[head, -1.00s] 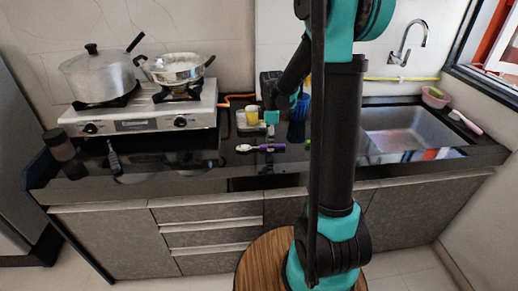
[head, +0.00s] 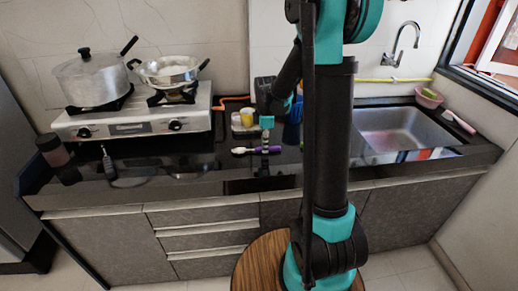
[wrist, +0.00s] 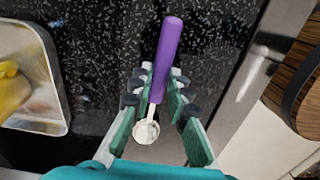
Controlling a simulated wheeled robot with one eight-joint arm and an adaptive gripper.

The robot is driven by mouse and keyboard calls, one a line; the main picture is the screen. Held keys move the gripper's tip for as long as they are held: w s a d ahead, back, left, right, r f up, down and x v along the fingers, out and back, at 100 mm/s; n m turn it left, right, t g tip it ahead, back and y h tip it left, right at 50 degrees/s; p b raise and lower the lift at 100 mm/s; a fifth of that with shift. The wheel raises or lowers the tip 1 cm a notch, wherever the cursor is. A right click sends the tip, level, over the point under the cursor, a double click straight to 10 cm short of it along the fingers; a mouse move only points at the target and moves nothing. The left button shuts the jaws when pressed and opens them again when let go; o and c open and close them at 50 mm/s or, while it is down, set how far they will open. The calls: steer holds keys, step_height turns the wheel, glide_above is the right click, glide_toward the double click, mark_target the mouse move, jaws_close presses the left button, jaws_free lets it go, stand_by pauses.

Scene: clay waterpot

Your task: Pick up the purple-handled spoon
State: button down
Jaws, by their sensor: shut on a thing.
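The purple-handled spoon (head: 274,149) lies level at the dark counter's front part, its white bowl to the left; I cannot tell whether it still touches the counter. My gripper (head: 265,149) reaches down onto it from above. In the wrist view the spoon's purple handle (wrist: 166,50) points up the picture and its pale bowl lies between the fingers. My gripper (wrist: 157,88) is shut on the spoon, with its fingertips either side of the lower handle.
A metal tray (wrist: 52,80) with a yellow item lies beside the spoon. The stove (head: 150,122) with two pots stands at the left, and the sink (head: 400,130) is at the right.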

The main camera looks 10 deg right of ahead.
steer(key=shift+r, duration=0.1)
step_height(320, 180, up, 20)
stand_by(0.5)
stand_by(0.8)
